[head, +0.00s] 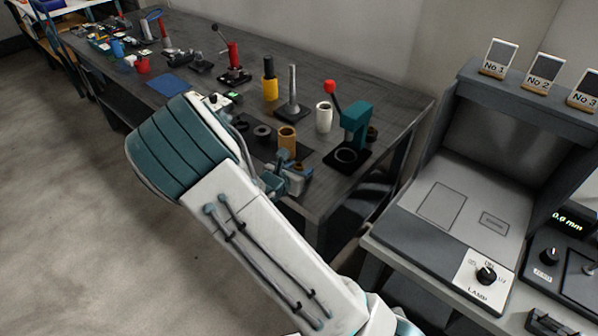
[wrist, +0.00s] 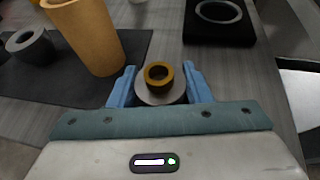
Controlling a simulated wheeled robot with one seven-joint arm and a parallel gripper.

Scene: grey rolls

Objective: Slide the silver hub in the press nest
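The silver hub (wrist: 160,93) is a round grey disc between my gripper's two blue fingers, with a brass-coloured ring (wrist: 159,75) standing on or in its middle. My gripper (wrist: 160,88) appears shut on the hub's sides. In the head view my gripper (head: 290,180) is at the table's front edge, left of and nearer than the press. The teal press (head: 355,122) has a red-balled lever and a black base. The nest looks empty.
A tan cylinder (head: 287,138) stands beside my gripper on a dark mat (wrist: 60,85) with a dark grey ring (wrist: 30,46). A white cylinder (head: 324,118) and a spindle stand (head: 292,95) are behind. Bare tabletop lies between gripper and press base.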

